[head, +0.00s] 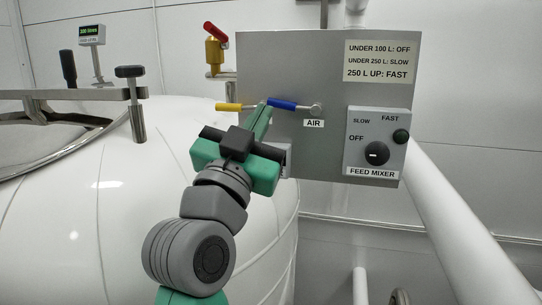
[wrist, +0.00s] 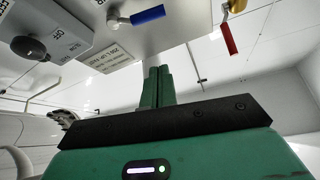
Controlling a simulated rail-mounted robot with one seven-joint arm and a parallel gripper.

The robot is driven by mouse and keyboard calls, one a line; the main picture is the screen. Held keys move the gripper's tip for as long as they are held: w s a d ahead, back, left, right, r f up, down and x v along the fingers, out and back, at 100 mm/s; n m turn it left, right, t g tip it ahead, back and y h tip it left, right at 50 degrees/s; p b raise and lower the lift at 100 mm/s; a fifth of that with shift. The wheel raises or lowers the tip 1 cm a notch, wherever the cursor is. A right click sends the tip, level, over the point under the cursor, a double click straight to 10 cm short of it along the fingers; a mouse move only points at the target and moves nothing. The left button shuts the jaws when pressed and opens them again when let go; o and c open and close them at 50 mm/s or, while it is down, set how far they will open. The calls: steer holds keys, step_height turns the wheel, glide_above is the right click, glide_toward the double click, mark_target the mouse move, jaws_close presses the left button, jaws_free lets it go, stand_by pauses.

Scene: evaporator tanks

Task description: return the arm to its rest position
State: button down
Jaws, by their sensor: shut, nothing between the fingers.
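My gripper (head: 264,110) is in front of the lower left part of the grey panel, its green fingers pointing up towards it. In the wrist view my gripper (wrist: 157,70) has its two fingers pressed together with nothing between them. In the head view the fingertips overlap the gap between a yellow handle (head: 230,107) and a blue handle (head: 283,104). In the wrist view the blue handle (wrist: 148,14) is clear of the fingertips. My arm reaches up from the bottom of the head view, bent at the wrist.
The grey panel (head: 300,70) carries a feed mixer box (head: 393,165) with a black knob (head: 376,153). A red-handled brass valve (head: 215,50) stands behind the panel's left edge. A white tank (head: 90,210) fills the left. A white pipe (head: 455,215) slants down at right.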

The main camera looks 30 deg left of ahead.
steer(key=s+d+f+h, duration=0.1)
steer(key=s+d+f, duration=0.1)
steer(key=s+d, duration=0.5)
steer(key=s+d+f+n+t+h, duration=0.1)
steer(key=s+d+f+h, duration=0.15)
steer(key=d, duration=0.85)
steer(key=s+d+f+h, duration=0.1)
steer(key=s+d, duration=0.4)
steer(key=d, duration=0.4)
step_height(320, 180, up, 15)
steer(key=p, duration=1.5)
steer(key=shift+s+a+r+y, duration=0.2)
steer(key=shift+s+a+y, duration=0.15)
steer(key=shift+s, duration=0.1)
stand_by(2.7)
